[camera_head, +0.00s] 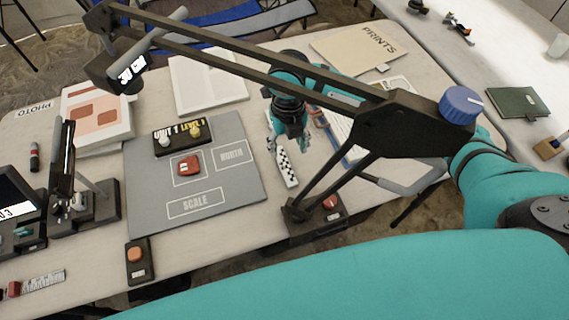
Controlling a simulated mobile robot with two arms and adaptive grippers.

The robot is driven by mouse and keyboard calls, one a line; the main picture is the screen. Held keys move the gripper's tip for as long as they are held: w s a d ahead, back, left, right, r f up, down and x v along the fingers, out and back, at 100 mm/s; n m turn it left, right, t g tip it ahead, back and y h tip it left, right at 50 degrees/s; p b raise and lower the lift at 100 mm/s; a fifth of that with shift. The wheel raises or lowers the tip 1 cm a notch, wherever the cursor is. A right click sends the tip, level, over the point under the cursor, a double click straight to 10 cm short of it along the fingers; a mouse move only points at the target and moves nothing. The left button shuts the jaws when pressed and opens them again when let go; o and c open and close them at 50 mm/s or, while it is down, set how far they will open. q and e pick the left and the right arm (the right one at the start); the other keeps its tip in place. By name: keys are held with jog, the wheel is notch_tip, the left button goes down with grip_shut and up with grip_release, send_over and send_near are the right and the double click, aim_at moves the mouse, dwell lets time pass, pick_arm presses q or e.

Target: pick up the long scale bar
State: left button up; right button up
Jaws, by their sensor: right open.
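The long scale bar (287,168) is a narrow black-and-white checkered strip. It lies on the table just right of the grey mat. My right gripper (288,144) is over the upper end of the bar, pointing down, open. My left gripper is out of view.
The grey mat (226,185) has printed SCALE and NORTH fields, a red object (188,166) and a dark level sign (176,141). A dark boom with a blue knob (461,105) crosses above the table. A clipboard (338,131) lies right of my gripper.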

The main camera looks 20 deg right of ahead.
aim_at(285, 165)
jog(key=shift+f, duration=0.95)
jog(key=shift+s+a+f+p, duration=0.1)
jog(key=shift+a+f+p, duration=0.1)
jog(key=shift+f, duration=0.7)
jog(key=shift+s+a+f+p, duration=0.1)
jog(key=shift+f+p, duration=0.1)
jog(key=shift+f, duration=0.75)
jog(key=shift+a+f+p, duration=0.1)
jog(key=shift+f+p, duration=0.1)
jog(key=shift+f, duration=0.7)
grip_shut()
